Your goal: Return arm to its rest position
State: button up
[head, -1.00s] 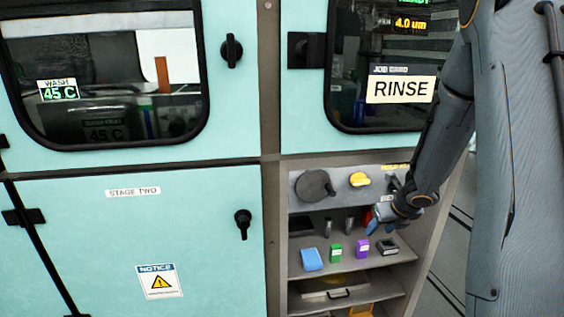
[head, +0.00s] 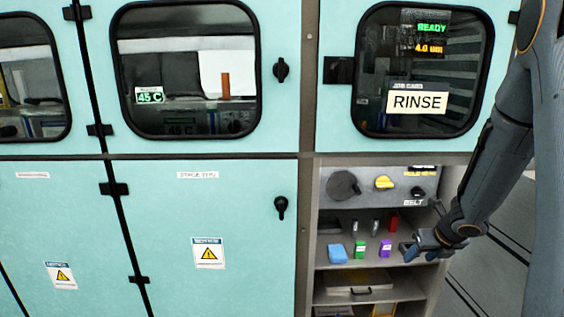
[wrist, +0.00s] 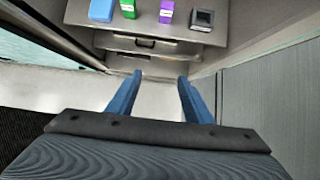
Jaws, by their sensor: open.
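My gripper (head: 422,250) is at the right side of the open shelf bay in the head view, with my arm coming down from the upper right. In the wrist view my gripper (wrist: 160,77) has its two blue fingers apart with nothing between them. Below the fingers is pale floor. The shelf items lie beyond the fingertips, apart from them.
A dark square module (wrist: 202,19) shows in the wrist view. A drawer (head: 360,285) sits below.

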jog(key=s+a+r+n+g, duration=0.3)
jog(key=s+a+n, duration=0.7)
jog(key=n, duration=0.7)
jog(key=s+a+r+n+g, duration=0.3)
jog(key=s+a+r+n, duration=0.3)
jog(key=s+a+n, duration=0.5)
jog(key=s+n, duration=0.5)
jog(key=n, duration=0.2)
jog(key=shift+a+n, duration=0.25)
jog(key=shift+n, duration=0.05)
